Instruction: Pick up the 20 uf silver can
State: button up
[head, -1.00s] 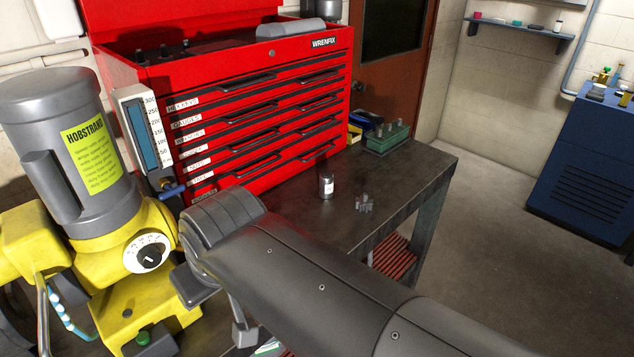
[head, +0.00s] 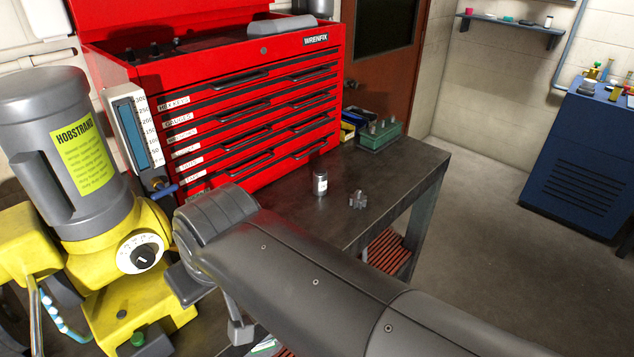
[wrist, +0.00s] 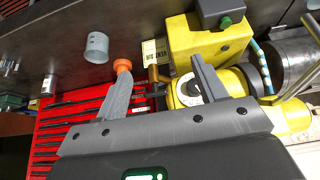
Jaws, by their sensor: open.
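A small silver can with a white label (head: 320,183) stands upright on the dark bench in the head view. What appears to be the same can (wrist: 48,84) shows at the left in the wrist view. A larger plain grey cylinder (wrist: 97,45) is on the bench in the wrist view, nearer my gripper. I cannot read a rating on either. My gripper (wrist: 160,66) is open, its two fingers apart with nothing held between them. The cylinder lies beyond and left of the left finger.
A yellow machine with a grey motor (head: 65,150) stands at left, close beyond my right finger in the wrist view. A red tool chest (head: 230,110) backs the bench (head: 400,175). A cluster of grey parts (head: 358,200) and a green tray (head: 380,135) are on the bench.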

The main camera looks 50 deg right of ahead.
jog(key=w+d+r+m+g+h, duration=0.1)
jog(key=w+d+r+m+h, duration=0.1)
jog(key=w+d, duration=1)
jog(key=m, duration=0.4)
send_over(323, 174)
jog(key=s+a, duration=0.1)
jog(key=s, duration=0.1)
notch_tip(323, 174, down, 10)
jog(key=shift+g, duration=0.4)
jog(key=x, duration=0.5)
jog(key=shift+s, duration=0.15)
jog(key=shift+w+x, duration=0.25)
jog(key=shift+x, duration=1.3)
jog(key=shift+w+x, duration=0.25)
jog(key=shift+x, duration=1.25)
jog(key=shift+a+r, duration=0.1)
jog(key=shift+r, duration=0.05)
